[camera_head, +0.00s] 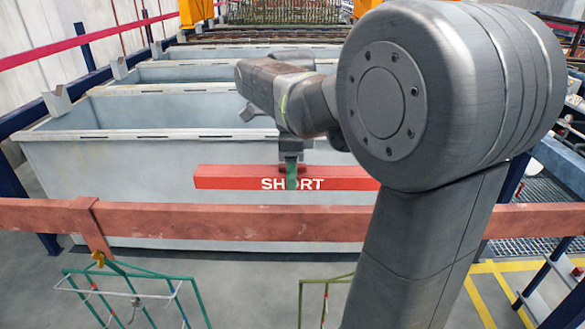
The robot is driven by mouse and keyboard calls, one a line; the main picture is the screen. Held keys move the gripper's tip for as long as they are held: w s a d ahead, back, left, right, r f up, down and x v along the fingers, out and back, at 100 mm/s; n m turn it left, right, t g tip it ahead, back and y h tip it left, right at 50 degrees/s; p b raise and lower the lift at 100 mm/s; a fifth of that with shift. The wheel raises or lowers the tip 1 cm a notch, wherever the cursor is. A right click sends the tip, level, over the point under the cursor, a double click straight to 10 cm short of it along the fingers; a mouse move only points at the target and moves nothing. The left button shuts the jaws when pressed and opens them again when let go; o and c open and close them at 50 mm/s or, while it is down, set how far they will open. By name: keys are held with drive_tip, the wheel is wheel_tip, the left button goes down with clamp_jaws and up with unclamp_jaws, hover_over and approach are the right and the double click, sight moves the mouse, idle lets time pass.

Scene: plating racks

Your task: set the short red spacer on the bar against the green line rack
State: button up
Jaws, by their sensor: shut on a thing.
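The short red spacer (235,177), marked "SHORT", is level in the air. It shows just above the bar in the picture, with a narrow gap between them; the depth between the two is unclear. My gripper (290,157) points down and is shut on the green grip (291,172) at the spacer's middle. The red-brown bar (240,221) runs across the whole view, partly hidden by my arm. The green line rack (194,303) hangs from the bar at left by a strap (90,228) and a yellow hook. The spacer is to the right of that strap.
An olive rack (301,302) hangs below the bar at centre, partly behind my arm. Grey open tanks (75,150) stand in a row behind the bar. The bar between the green rack's strap and my arm looks bare. Steps (547,290) stand at right.

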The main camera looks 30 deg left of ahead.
sight(292, 208)
drive_tip(key=shift+f+b, duration=3)
drive_tip(key=shift+f, duration=1.9)
drive_tip(key=o, duration=1.1)
drive_tip(key=shift+o, duration=0.2)
wheel_tip(292, 208, up, 14)
drive_tip(key=shift+f, duration=0.1)
